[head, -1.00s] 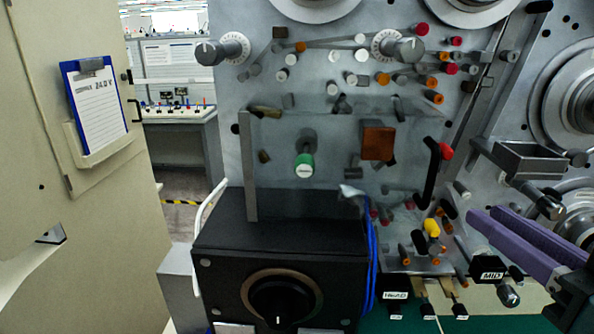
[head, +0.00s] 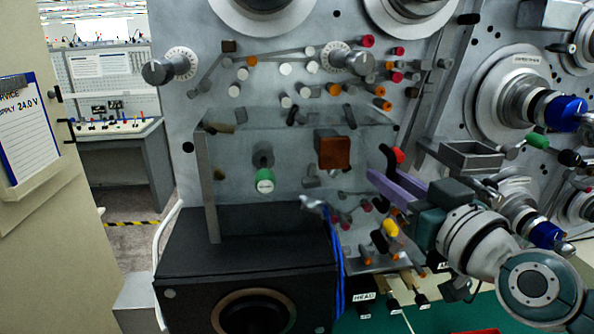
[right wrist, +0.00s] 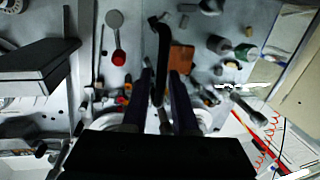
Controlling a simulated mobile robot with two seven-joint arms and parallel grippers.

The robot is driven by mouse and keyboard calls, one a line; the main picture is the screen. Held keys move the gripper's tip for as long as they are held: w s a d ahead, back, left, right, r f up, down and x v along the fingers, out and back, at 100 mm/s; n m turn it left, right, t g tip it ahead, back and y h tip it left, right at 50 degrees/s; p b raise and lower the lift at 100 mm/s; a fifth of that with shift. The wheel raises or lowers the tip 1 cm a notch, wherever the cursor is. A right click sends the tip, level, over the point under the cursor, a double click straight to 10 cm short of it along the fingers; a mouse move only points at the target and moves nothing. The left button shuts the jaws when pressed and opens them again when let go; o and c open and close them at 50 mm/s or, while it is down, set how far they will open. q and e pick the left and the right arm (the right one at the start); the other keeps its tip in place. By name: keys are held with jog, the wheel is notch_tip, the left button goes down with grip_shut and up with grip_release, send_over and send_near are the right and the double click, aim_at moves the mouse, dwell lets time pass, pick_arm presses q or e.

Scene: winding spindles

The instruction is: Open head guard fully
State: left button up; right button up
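The head guard (head: 290,190) looks like a clear panel in front of the tape head area, with a grey upright strip (head: 208,190) at its left edge. It appears closed over the plate. A black bent handle (head: 388,160) stands at its right side and also shows in the right wrist view (right wrist: 162,50). My right gripper (head: 370,174) is at the handle, its purple fingers pointing left. In the right wrist view its fingers (right wrist: 161,75) are apart, on either side of the black handle, with gaps visible. My left gripper is out of view.
Behind the guard are a brown block (head: 332,152) and a green-ended knob (head: 264,180). A black box (head: 240,255) with blue cables (head: 337,260) stands below. Several coloured pegs and a grey tray (head: 470,157) crowd the right side. A beige cabinet (head: 30,240) stands left.

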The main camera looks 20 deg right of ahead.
jog(key=shift+w, duration=0.1)
grip_shut()
dwell(1.4)
